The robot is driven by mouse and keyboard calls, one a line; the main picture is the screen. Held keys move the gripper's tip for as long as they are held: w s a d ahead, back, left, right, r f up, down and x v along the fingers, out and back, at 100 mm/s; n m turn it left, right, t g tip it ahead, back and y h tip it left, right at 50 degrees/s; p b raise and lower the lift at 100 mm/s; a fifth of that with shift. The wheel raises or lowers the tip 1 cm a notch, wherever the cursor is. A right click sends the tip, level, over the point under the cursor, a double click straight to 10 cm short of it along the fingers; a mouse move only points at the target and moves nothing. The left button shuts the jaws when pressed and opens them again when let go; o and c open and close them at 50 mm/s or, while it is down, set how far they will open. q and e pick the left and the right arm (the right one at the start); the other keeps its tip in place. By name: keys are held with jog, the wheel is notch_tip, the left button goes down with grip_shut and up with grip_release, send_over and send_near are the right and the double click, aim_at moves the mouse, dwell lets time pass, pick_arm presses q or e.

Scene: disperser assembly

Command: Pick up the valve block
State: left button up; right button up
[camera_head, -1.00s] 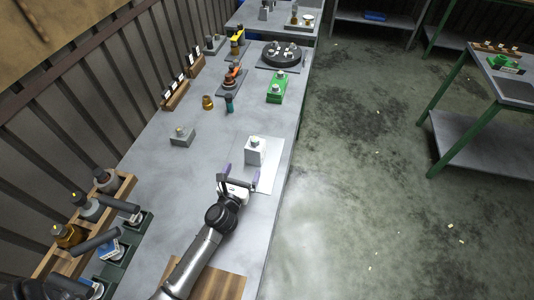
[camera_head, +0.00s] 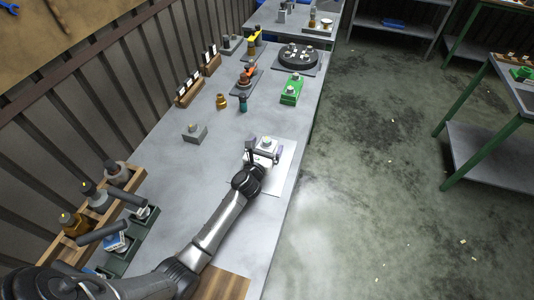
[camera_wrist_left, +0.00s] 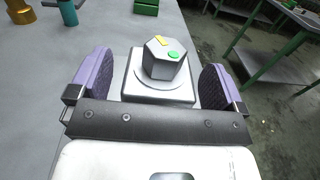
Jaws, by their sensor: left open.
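The white block with a grey hexagonal top, which I take to be the valve block, stands upright on a pale sheet (camera_head: 281,178) near the table's right edge. In the left wrist view the block (camera_wrist_left: 160,91) has a yellow and a green mark on its hexagonal top. My left gripper (camera_head: 264,152) is at the block and partly hides it in the head view. Its purple-padded fingers are open, one on each side of the block, with visible gaps in the left wrist view. My right gripper is not in view.
A small grey block (camera_head: 195,133) stands to the left. Behind are a brass piece (camera_head: 221,102), a teal piece (camera_head: 243,104), a green block (camera_head: 291,91) and a round black fixture (camera_head: 299,57). A wooden rack (camera_head: 60,252) of bottles stands front left. The table middle is clear.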

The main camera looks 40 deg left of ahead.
pick_arm(q)
jog(key=shift+w+a, duration=0.15)
jog(key=shift+w, duration=0.3)
jog(key=shift+c, duration=0.2)
jog(key=c, duration=1.6)
jog(key=shift+r, duration=0.15)
jog(key=shift+c, duration=0.2)
